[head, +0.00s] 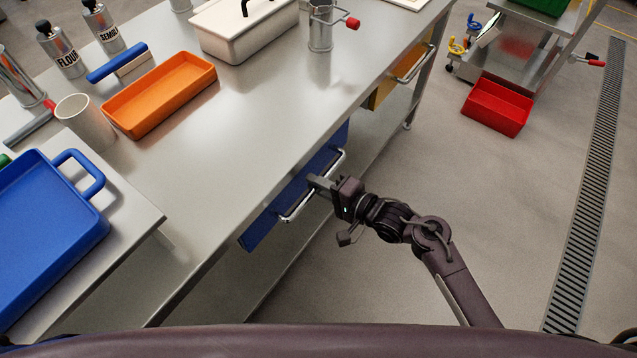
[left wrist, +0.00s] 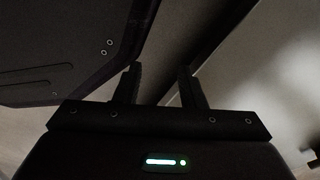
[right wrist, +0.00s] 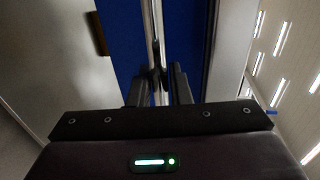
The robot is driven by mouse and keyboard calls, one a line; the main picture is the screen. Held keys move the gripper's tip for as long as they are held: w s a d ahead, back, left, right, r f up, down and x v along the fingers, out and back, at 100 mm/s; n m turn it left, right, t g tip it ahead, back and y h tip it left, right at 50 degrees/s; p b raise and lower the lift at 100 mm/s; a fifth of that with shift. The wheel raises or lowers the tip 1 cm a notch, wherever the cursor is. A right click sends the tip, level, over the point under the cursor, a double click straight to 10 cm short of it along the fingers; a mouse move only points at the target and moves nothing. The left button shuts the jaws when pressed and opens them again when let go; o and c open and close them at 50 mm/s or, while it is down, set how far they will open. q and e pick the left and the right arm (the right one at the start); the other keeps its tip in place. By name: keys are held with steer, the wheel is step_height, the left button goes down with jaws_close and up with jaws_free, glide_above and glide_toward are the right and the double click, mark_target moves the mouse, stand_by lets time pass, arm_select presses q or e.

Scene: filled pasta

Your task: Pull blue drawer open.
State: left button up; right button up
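The blue drawer (head: 262,230) is under the worktop's near edge, its front showing in the head view with a long metal bar handle (head: 294,212). No inside of the drawer shows. My right gripper (head: 318,184) is at the middle of the handle. In the right wrist view the handle (right wrist: 154,30) runs between the narrowly spaced fingers (right wrist: 158,88), which look shut on it, with the blue front behind. My left gripper (left wrist: 158,86) is open and empty beside dark surfaces; it is outside the head view.
The steel worktop (head: 262,110) holds an orange tray (head: 150,112), a white container (head: 240,48), a cup and canisters. A yellow drawer (head: 384,92) is farther along. A blue tray (head: 40,235) is at left. A red bin (head: 497,107) stands on the floor. The floor beside the drawer is clear.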

jaws_close()
